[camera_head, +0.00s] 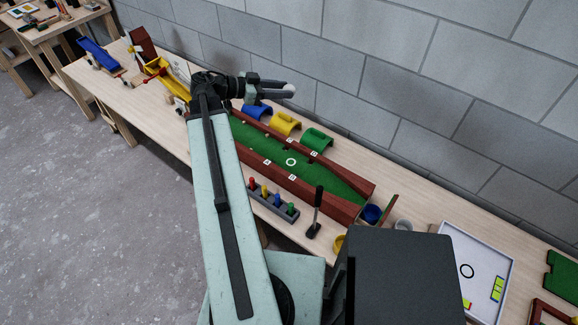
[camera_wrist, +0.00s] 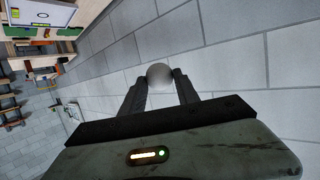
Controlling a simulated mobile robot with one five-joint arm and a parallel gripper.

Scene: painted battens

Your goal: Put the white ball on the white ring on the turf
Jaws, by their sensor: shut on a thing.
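My gripper (camera_head: 286,90) is shut on the white ball (camera_wrist: 160,76), which sits between the two fingertips in the wrist view. In the head view only a little of the ball shows at the fingertips. The gripper is held above the far side of the table, near the block wall. The green turf (camera_head: 262,148) lies in a long tray with dark red sides, below and to the right of the gripper. The white ring (camera_head: 291,162) is a small circle on the turf, apart from the ball. My arm hides the turf's left end.
Blue, yellow and green arches (camera_head: 284,123) stand behind the turf. A grey rack with several coloured pegs (camera_head: 272,201) and a black-handled tool (camera_head: 316,212) stand in front. A blue cup (camera_head: 372,213) is near the turf's right end. A white tray (camera_head: 478,262) lies farther right.

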